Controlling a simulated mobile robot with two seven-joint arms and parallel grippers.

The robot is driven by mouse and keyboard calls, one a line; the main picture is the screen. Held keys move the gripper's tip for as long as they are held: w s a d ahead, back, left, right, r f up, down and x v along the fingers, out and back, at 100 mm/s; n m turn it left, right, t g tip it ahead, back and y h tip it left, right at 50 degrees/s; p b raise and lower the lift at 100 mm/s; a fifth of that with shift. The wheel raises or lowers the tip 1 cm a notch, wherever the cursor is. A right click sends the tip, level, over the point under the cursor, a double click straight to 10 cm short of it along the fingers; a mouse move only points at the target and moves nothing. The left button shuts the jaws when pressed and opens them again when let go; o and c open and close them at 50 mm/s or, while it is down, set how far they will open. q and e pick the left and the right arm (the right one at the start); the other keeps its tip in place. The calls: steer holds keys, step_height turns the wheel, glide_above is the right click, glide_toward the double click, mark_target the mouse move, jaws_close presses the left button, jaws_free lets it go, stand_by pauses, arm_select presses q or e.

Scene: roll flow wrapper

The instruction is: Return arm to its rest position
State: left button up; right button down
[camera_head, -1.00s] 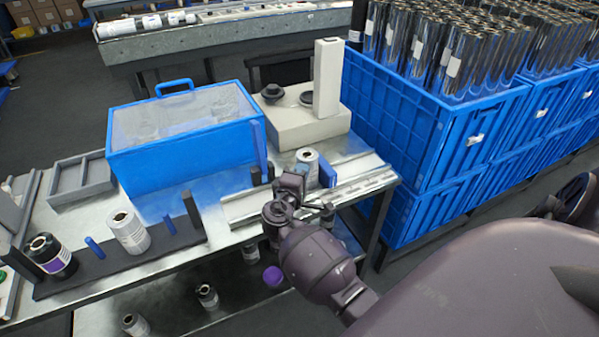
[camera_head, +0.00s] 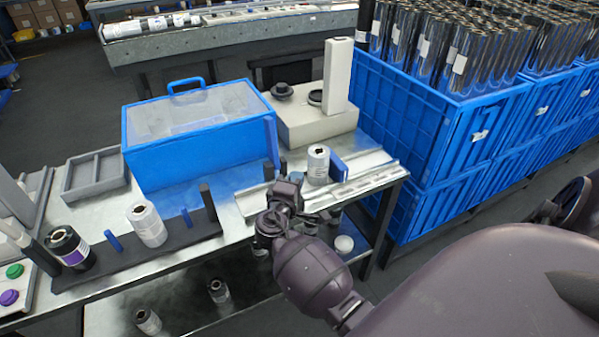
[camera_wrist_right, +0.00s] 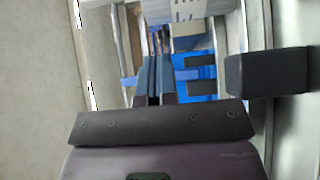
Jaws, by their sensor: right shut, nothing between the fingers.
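My right arm reaches in from the lower right of the head view, over the front edge of the metal table (camera_head: 235,237). Its gripper (camera_head: 291,180) is close to the table's front rail (camera_head: 365,180), left of a small white roll (camera_head: 318,165). The wrist partly hides the gripper in the head view. In the right wrist view the two dark fingers (camera_wrist_right: 153,80) are together, with nothing held between them. My left gripper is in neither current view.
A blue box with a clear lid (camera_head: 198,135) stands behind the arm. A black rack (camera_head: 140,255) with a white roll (camera_head: 147,224) lies to the left. Stacked blue crates (camera_head: 440,135) stand at right.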

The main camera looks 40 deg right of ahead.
steer(key=a+t+y, duration=0.1)
steer(key=a+y, duration=0.1)
steer(key=a, duration=0.1)
steer(key=a+f+t+y, duration=0.1)
steer(key=a+y, duration=0.1)
steer(key=a, duration=0.1)
steer(key=a+f+y, duration=0.1)
steer(key=a+y, duration=0.1)
steer(key=a, duration=0.1)
steer(key=shift+a+t+y, duration=0.4)
arm_select(q)
steer(key=r+p, duration=0.2)
steer(key=p, duration=0.1)
steer(key=shift+s+r, duration=0.25)
steer(key=shift+r, duration=0.05)
arm_select(e)
steer(key=s+f+m+y, duration=0.2)
steer(key=s+f+y, duration=0.1)
steer(key=s, duration=1)
steer(key=s+f+m+g+y, duration=0.1)
steer(key=s+f+m+y, duration=0.2)
steer(key=s, duration=1.1)
steer(key=shift+s+a+f+y, duration=0.35)
steer(key=shift+f+y, duration=0.25)
steer(key=shift+y, duration=0.6)
